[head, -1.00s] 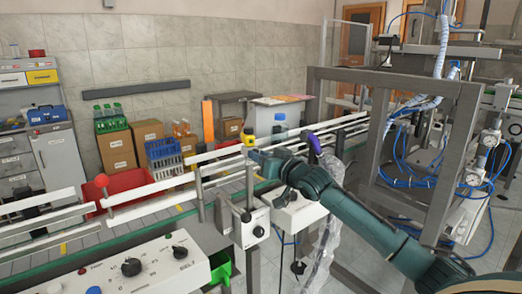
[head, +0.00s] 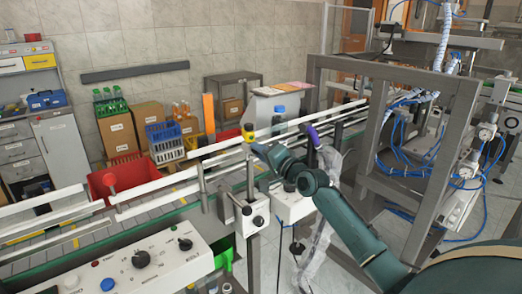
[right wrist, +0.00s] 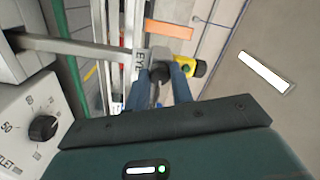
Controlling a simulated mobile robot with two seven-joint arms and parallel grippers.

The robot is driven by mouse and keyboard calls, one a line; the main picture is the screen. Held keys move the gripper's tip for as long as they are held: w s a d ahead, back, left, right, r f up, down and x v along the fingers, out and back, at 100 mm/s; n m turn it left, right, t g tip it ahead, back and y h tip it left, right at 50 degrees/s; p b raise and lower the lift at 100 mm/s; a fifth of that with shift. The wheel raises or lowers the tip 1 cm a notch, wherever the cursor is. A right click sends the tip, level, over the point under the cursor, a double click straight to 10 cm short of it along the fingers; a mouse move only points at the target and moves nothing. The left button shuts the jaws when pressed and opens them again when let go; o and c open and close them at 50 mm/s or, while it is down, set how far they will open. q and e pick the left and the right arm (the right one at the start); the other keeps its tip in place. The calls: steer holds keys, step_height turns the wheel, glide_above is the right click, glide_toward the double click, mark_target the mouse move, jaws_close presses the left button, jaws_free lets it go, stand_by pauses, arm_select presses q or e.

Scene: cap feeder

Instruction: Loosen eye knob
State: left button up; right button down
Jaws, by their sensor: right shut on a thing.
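The eye knob (right wrist: 158,71) is a dark knob beside a grey plate marked "EYE" (right wrist: 138,66), in the right wrist view. My right gripper (right wrist: 159,84) is shut on it, with one blue-grey finger on each side; the fingers hide part of the knob. A yellow sensor with a black end (right wrist: 182,62) sits just beyond the right finger. In the head view, my right gripper (head: 256,150) is at the conveyor rail, just below the yellow sensor (head: 248,134); the knob is hidden there. My left gripper is not in view.
White guide rails (head: 150,205) run along the conveyor. A control box with dials (head: 150,265) stands at the front left. A small box with a black knob (head: 252,216) hangs below the gripper. A grey metal frame (head: 350,130) stands close to my right arm.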

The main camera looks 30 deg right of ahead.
steer(key=shift+m, duration=1.7)
steer(key=c, duration=1.2)
jaws_free()
steer(key=s+d+b, duration=0.1)
steer(key=s+b, duration=0.1)
steer(key=s, duration=1.1)
